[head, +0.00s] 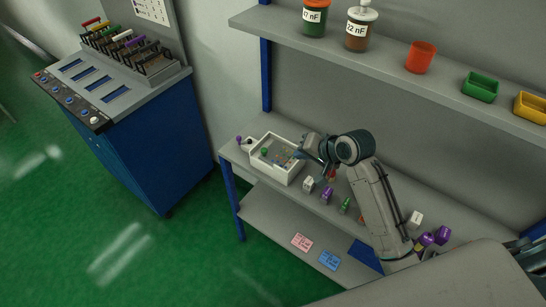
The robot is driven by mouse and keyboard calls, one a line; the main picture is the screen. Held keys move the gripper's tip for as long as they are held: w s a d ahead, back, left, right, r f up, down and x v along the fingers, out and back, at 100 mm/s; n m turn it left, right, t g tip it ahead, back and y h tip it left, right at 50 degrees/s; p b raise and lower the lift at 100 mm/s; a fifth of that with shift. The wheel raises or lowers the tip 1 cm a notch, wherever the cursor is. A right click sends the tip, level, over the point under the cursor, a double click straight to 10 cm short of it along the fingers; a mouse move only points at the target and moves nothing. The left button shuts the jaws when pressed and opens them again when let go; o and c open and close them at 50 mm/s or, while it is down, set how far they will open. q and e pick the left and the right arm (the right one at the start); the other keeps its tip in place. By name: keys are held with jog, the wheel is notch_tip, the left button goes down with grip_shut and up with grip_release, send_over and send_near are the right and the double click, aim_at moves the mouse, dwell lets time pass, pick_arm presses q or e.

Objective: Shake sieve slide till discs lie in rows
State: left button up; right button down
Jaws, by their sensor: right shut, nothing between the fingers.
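A white open box (286,179), which looks like the sieve unit, sits at the left end of the grey workbench. Small coloured pieces, one of them a green disc (264,152), lie inside; they are too small to tell whether they form rows. A small purple knob (239,139) and a pale knob (249,142) stand just left of the box; I cannot tell which part is the slide. My right gripper (303,151) is shut and empty at the box's right side, partly hidden by its own wrist. I cannot tell whether it touches the box. My left gripper is out of view.
Small white, purple and green parts (327,195) stand along the bench right of the box, near my right arm. A shelf (390,57) with jars, a red cup (420,57) and bins hangs above. A blue console (150,140) stands left, with green floor between.

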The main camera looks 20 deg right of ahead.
jog(key=s+r+m+t, duration=0.1)
jog(key=s+m, duration=0.2)
jog(key=m, duration=0.2)
jog(key=p, duration=0.1)
send_near(266, 153)
jog(key=f, duration=0.2)
jog(key=w+f, duration=0.1)
jog(key=shift+a+f+m+y, duration=0.1)
jog(key=shift+f+m+y, duration=0.2)
jog(key=shift+f, duration=0.05)
jog(key=w, duration=0.1)
jog(key=a, duration=0.1)
jog(key=w+p, duration=0.1)
jog(key=shift+w+a+f, duration=0.25)
jog(key=shift+w, duration=0.15)
jog(key=shift+w+a+f, duration=0.15)
jog(key=shift+w, duration=0.15)
